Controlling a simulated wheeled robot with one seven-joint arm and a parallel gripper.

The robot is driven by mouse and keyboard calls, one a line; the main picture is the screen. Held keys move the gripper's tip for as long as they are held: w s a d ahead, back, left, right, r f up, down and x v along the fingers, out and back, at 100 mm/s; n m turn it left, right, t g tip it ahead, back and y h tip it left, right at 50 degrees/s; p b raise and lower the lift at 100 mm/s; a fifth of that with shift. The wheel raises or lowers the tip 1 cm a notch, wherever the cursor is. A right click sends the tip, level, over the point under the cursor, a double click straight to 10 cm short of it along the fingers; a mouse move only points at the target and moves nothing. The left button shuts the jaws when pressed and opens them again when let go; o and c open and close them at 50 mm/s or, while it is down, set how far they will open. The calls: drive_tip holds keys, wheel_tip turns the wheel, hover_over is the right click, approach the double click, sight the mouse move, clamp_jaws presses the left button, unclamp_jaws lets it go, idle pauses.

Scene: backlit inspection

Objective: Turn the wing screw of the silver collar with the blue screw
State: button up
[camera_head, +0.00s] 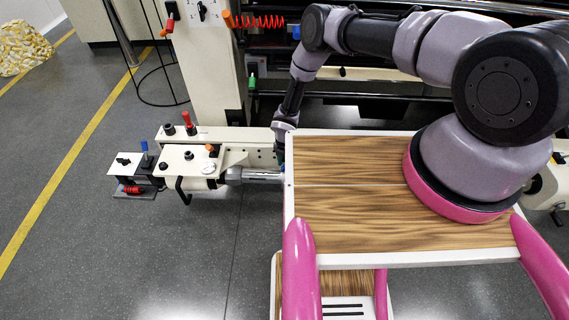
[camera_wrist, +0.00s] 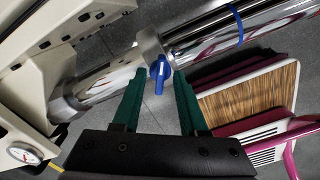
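In the wrist view a silver collar (camera_wrist: 151,44) sits around a shiny silver shaft (camera_wrist: 110,80). Its blue wing screw (camera_wrist: 160,70) sticks out toward my gripper. My gripper (camera_wrist: 159,76) has two dark green fingers spread apart, one on each side of the blue screw. The fingertips are about level with the screw. A gap shows between the screw and the right finger; the left fingertip is close to it, and I cannot tell if it touches. In the head view the shaft (camera_head: 262,175) shows beside the wooden top, but my gripper and the blue screw are hidden.
A blue band (camera_wrist: 236,22) circles the shaft farther right. A cream machine frame (camera_wrist: 35,85) with a dial gauge (camera_wrist: 24,153) stands left of my gripper. In the head view, a cream machine arm (camera_head: 190,160) carries knobs and levers. Open grey floor (camera_head: 90,240) lies in front.

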wheel_tip(320, 180, up, 11)
idle(0.5)
idle(0.3)
